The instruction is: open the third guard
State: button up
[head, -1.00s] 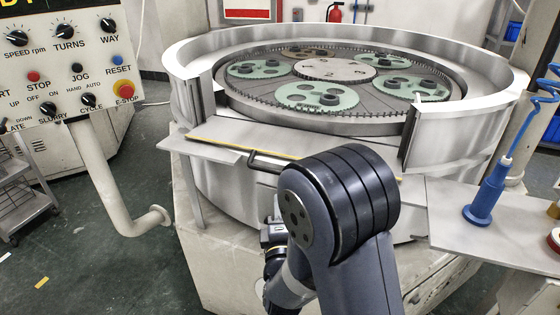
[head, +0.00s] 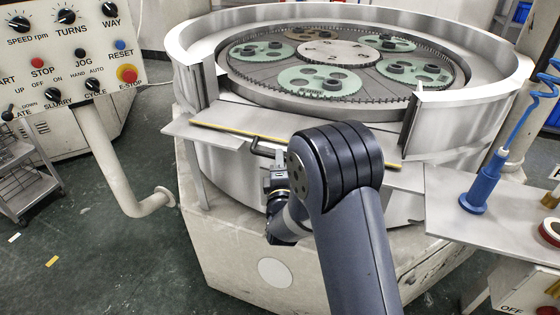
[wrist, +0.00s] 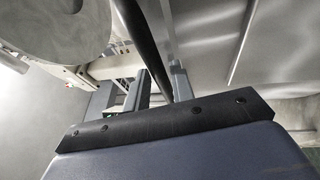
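A flat metal guard panel (head: 300,120) with a yellow front edge spans the front opening of the round machine's curved metal wall (head: 460,122). A dark bar handle (head: 262,149) is at its front edge, left of the middle. My gripper (head: 275,179) is below and close to this handle, mostly hidden by my arm and wrist. In the wrist view a dark bar (wrist: 145,45) runs down between the two fingers of my gripper (wrist: 161,88). It lies close to the right finger; whether the fingers press on it cannot be told. No numbering shows on the guard.
Green toothed discs (head: 318,80) lie inside the ring. A control panel (head: 70,50) on a bent post (head: 120,170) stands at the left. A side shelf (head: 500,225) with a blue hand tool (head: 483,183) is at the right. The floor at lower left is mostly clear.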

jog(key=shift+c, duration=0.5)
grip_shut()
jog(key=shift+r, duration=0.1)
